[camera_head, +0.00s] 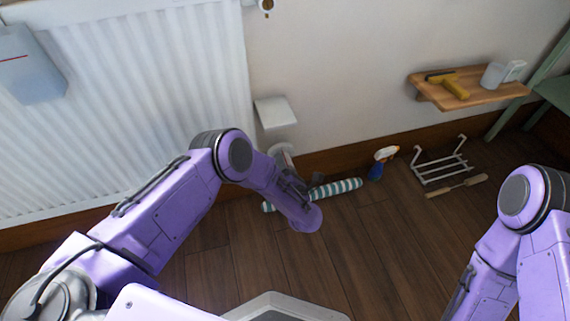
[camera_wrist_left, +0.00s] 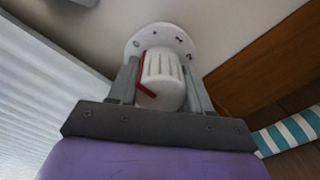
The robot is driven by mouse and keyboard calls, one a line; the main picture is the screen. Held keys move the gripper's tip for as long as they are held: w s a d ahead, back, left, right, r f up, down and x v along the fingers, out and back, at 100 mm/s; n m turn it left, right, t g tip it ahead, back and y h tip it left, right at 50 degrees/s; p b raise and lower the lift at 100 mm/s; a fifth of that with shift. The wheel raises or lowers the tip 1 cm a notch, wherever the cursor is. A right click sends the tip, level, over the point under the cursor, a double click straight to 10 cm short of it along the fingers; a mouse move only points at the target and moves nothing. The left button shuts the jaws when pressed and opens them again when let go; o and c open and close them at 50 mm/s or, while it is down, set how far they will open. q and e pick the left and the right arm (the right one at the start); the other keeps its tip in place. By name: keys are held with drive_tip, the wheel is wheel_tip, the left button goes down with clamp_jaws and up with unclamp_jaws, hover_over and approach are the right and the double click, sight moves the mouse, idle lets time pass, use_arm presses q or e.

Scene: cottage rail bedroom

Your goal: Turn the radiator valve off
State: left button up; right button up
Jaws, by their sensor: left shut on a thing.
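The radiator valve is a white ribbed knob (camera_wrist_left: 162,72) with a red pointer, in front of a round white dial with dark marks (camera_wrist_left: 146,38) in the left wrist view. The red pointer lies on the knob's left side. My left gripper (camera_wrist_left: 160,84) has one finger on each side of the knob and is shut on it. In the head view the valve's white dial (camera_head: 279,149) shows only in part, by the lower right of the white radiator (camera_head: 150,85), with my left gripper (camera_head: 284,163) at it. My right arm shows at the right, but its gripper is out of view.
A white wall box (camera_head: 274,112) sits just above the valve. A striped roll (camera_head: 337,188), a blue spray bottle (camera_head: 377,170), a white rack (camera_head: 442,168) and a wooden-handled tool (camera_head: 456,187) lie along the floor. A wooden shelf (camera_head: 490,97) juts from the wall. A grey holder (camera_head: 30,75) hangs at the radiator.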

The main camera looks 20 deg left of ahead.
use_arm(q)
drive_tip(key=shift+s+d+f, duration=0.1)
idle(0.4)
drive_tip(key=o, duration=1)
drive_tip(key=shift+o, duration=0.2)
drive_tip(key=p+v, duration=0.3)
drive_tip(key=v, duration=0.7)
drive_tip(key=shift+s, duration=0.2)
use_arm(e)
drive_tip(key=r, duration=0.2)
drive_tip(key=w+r, duration=0.1)
drive_tip(key=shift+d+r+m+t+h, duration=0.2)
drive_tip(key=shift+m+t+h, duration=0.1)
drive_tip(key=shift+m+t, duration=0.1)
use_arm(q)
drive_tip(key=shift+d, duration=0.15)
